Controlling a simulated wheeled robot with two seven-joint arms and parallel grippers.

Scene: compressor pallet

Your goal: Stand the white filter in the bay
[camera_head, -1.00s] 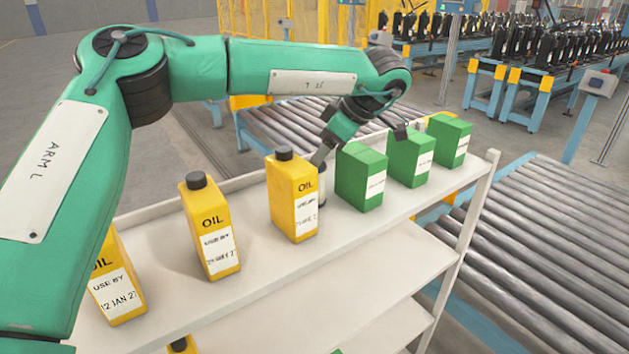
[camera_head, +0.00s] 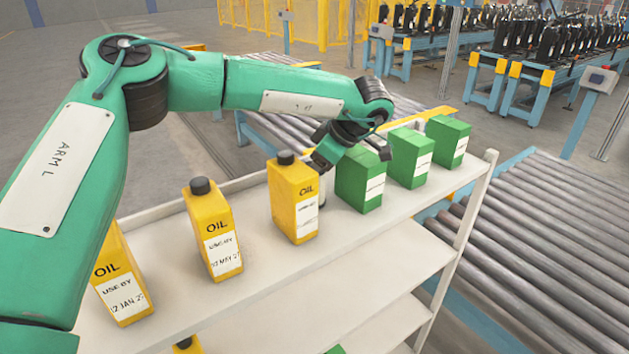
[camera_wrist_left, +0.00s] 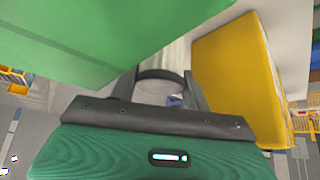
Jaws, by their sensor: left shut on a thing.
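The white filter (camera_head: 323,188) shows only as a thin pale strip on the top shelf, between the rightmost yellow oil bottle (camera_head: 296,200) and the nearest green box (camera_head: 361,180). My left gripper (camera_head: 322,170) reaches down into that gap from behind. In the left wrist view its two fingers (camera_wrist_left: 163,88) are on either side of a round, dark-rimmed top, shut on the filter. The green box and yellow bottle stand close on either side there. Most of the filter is hidden in the head view. I cannot pick out the bay. My right gripper is not in view.
Two more yellow bottles (camera_head: 213,230) (camera_head: 118,275) stand left on the shelf (camera_head: 265,270). Two more green boxes (camera_head: 409,158) (camera_head: 448,141) stand right. A shelf post (camera_head: 466,230) edges the right end; a roller conveyor (camera_head: 540,235) lies beyond it.

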